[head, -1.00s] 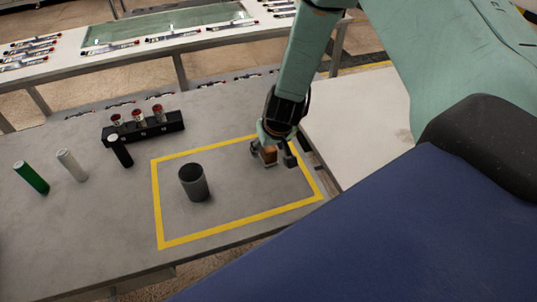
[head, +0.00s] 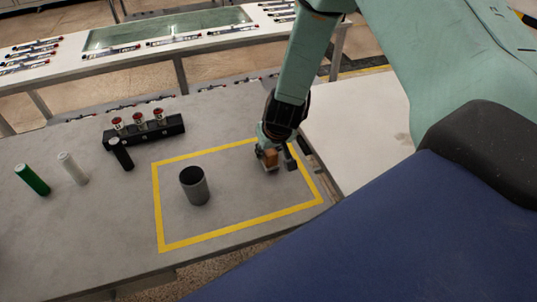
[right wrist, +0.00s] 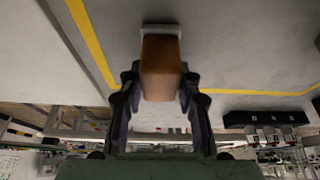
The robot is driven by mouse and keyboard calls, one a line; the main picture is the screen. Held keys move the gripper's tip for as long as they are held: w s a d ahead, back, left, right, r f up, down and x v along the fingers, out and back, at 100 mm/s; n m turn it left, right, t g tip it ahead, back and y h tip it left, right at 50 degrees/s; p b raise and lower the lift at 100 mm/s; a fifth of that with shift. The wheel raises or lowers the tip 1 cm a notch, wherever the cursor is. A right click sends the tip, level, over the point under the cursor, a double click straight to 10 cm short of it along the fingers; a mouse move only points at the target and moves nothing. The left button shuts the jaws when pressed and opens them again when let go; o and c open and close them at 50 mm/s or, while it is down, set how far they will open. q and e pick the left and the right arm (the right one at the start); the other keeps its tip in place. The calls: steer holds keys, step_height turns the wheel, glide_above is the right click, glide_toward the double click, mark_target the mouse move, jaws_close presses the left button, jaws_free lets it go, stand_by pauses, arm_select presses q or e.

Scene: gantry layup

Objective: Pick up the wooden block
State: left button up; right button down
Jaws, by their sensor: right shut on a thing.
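The wooden block (head: 269,158) is brown and small, near the right side of the yellow-outlined area in the head view. My right gripper (head: 275,161) comes down over it and is shut on it. In the right wrist view the block (right wrist: 160,66) sits between the two dark fingers, with a pale grey piece at its far end. I cannot tell whether the block touches the table or is slightly above it. My left gripper is not in view.
A dark grey cup (head: 194,186) stands inside the yellow outline (head: 159,205), left of the block. A black rack (head: 145,131) with red-topped items, a black cylinder (head: 121,154), a white cylinder (head: 73,168) and a green cylinder (head: 32,179) stand farther left.

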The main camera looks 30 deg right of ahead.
steer(key=shift+r, duration=0.1)
steer(key=shift+a+r+p, duration=0.1)
steer(key=shift+r+p, duration=0.3)
steer(key=shift+r, duration=0.2)
step_height(320, 180, up, 17)
steer(key=p, duration=1.2)
steer(key=shift+f, duration=0.15)
steer(key=c, duration=1.5)
jaws_free()
steer(key=c, duration=0.5)
steer(key=shift+o, duration=0.2)
steer(key=shift+s, duration=0.1)
